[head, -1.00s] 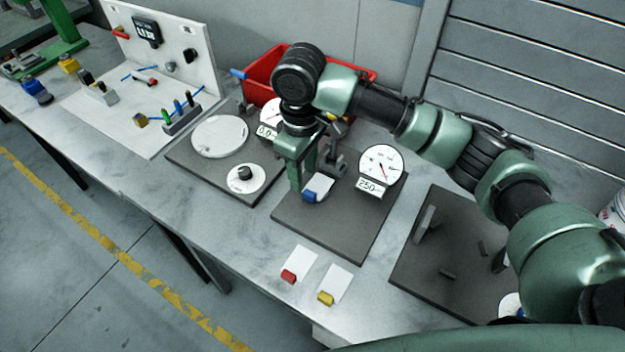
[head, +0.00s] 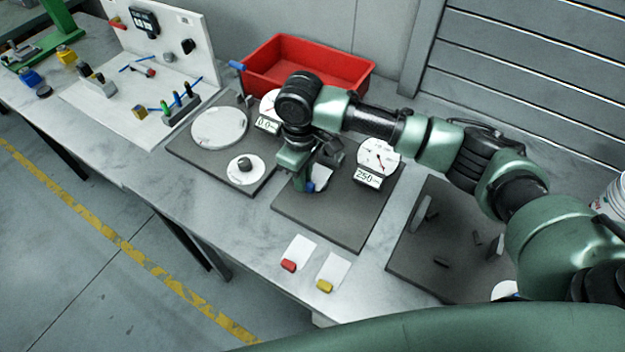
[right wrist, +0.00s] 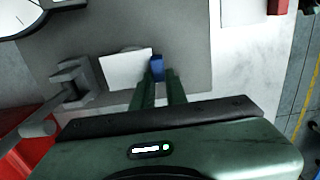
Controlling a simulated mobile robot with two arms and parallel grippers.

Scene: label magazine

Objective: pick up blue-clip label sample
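The blue-clip label sample is a small white card (right wrist: 122,70) with a blue clip (right wrist: 157,68) on one edge. It sits at the test stand on the dark plate (head: 335,222); in the head view the card (head: 321,177) is partly hidden by my right gripper (head: 304,188). The right gripper is low over the sample, fingers pointing at the clip. In the right wrist view a narrow gap shows between its fingers (right wrist: 159,88), with the clip at their tips; contact is unclear. My left gripper is not in view.
A red-clip sample (head: 289,265) and a yellow-clip sample (head: 325,286) lie on the bench near its front edge. A dial gauge marked 250 (head: 368,177) stands right of the gripper. A red bin (head: 345,92) is behind, a round-plate fixture (head: 219,128) left.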

